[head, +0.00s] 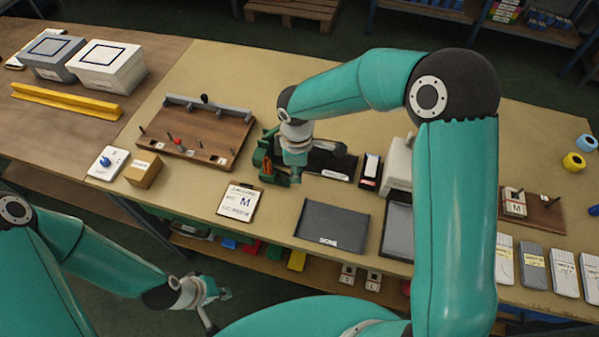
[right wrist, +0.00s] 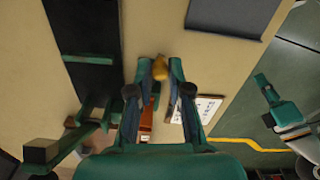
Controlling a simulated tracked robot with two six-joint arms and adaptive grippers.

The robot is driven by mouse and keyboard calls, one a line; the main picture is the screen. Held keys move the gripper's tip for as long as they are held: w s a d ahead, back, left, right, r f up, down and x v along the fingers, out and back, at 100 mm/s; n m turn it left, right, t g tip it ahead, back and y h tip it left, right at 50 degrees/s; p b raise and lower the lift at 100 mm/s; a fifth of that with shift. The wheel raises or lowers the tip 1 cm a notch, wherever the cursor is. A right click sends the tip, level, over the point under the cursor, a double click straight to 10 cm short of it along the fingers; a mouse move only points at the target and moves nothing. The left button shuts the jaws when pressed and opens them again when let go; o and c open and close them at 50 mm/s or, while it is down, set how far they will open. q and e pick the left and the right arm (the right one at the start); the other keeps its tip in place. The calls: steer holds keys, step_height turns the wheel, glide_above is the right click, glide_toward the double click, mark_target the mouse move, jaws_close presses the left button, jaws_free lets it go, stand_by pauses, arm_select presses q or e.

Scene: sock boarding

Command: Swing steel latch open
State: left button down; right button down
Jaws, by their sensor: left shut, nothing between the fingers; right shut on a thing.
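My right gripper (right wrist: 160,74) is shut on a small ochre knob (right wrist: 158,68) in the right wrist view. The knob looks like the latch's grip; the steel of the latch is not clearly visible. In the head view my right gripper (head: 292,172) is over the green fixture (head: 262,155), and its wrist hides part of it. The fixture also shows in the right wrist view (right wrist: 50,152). A dark flat board (head: 330,165) extends right from the fixture. My left gripper (head: 218,295) is shut and empty, low in front of the bench.
A clipboard marked M (head: 240,202) and a dark mat (head: 332,226) lie in front of the fixture. A wooden pegged board (head: 190,130) and cardboard box (head: 143,170) are to the left. A pale machine (head: 397,165) stands to the right, partly behind my right arm.

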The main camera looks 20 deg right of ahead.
steer(key=m+b, duration=0.1)
steer(key=a+m+b, duration=0.1)
steer(key=m, duration=0.1)
steer(key=m+b, duration=0.1)
steer(key=shift+s+a+f+m+b, duration=0.15)
steer(key=shift+s+a+m+b, duration=0.05)
steer(key=shift+s+m+b, duration=0.15)
steer(key=shift+s+a+m+b, duration=0.1)
steer(key=shift+a+m+b, duration=0.2)
steer(key=shift+m, duration=0.35)
steer(key=shift+w+a+m+b, duration=0.15)
steer(key=shift+m+b, duration=0.25)
steer(key=shift+m, duration=0.25)
steer(key=shift+s+a+m+b, duration=0.2)
steer(key=shift+m+b, duration=0.15)
steer(key=shift+m, duration=0.3)
steer(key=c, duration=1.1)
jaws_free()
steer(key=shift+a+r, duration=0.1)
steer(key=shift+r, duration=0.1)
steer(key=shift+r, duration=0.6)
step_height(320, 180, up, 11)
steer(key=shift+f, duration=0.15)
